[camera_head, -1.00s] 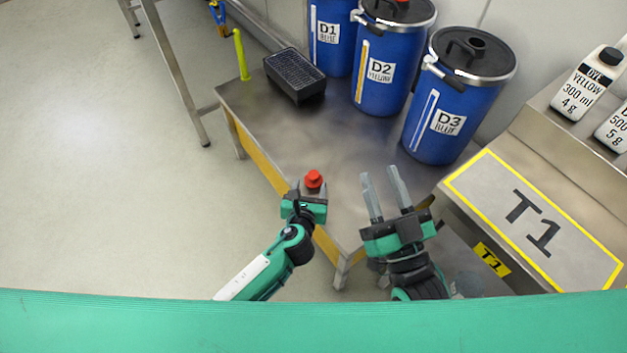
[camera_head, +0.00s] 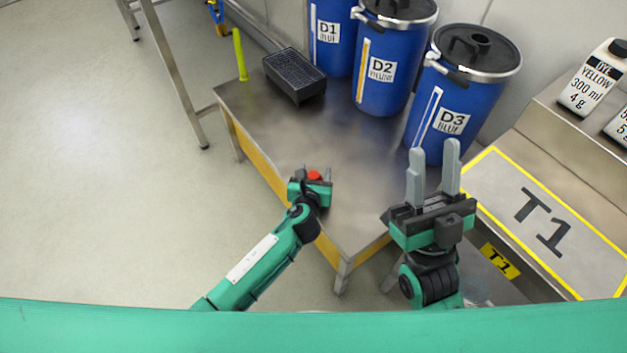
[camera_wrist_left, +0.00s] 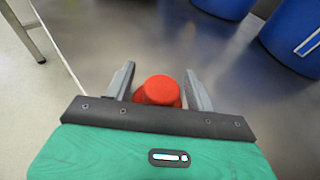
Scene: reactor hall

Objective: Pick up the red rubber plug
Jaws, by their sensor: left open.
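The red rubber plug (camera_head: 315,175) is on the steel table (camera_head: 350,215) near its left front edge. In the left wrist view the plug (camera_wrist_left: 160,90) sits between the two grey fingers, with a small gap on each side. My left gripper (camera_head: 316,170) is open around the plug; in the left wrist view its fingers (camera_wrist_left: 160,88) stand either side of it. The lower part of the plug is hidden by the gripper body. My right gripper (camera_head: 433,165) is open and empty, to the right of the table's front corner, fingers pointing up in the picture.
Blue drums D1 (camera_head: 333,58), D2 (camera_head: 381,92) and D3 (camera_head: 436,145) stand along the back. A black tray (camera_head: 295,88) lies at the table's far left. A raised bench marked T1 (camera_head: 490,180) with bottles is at the right. The table middle is clear.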

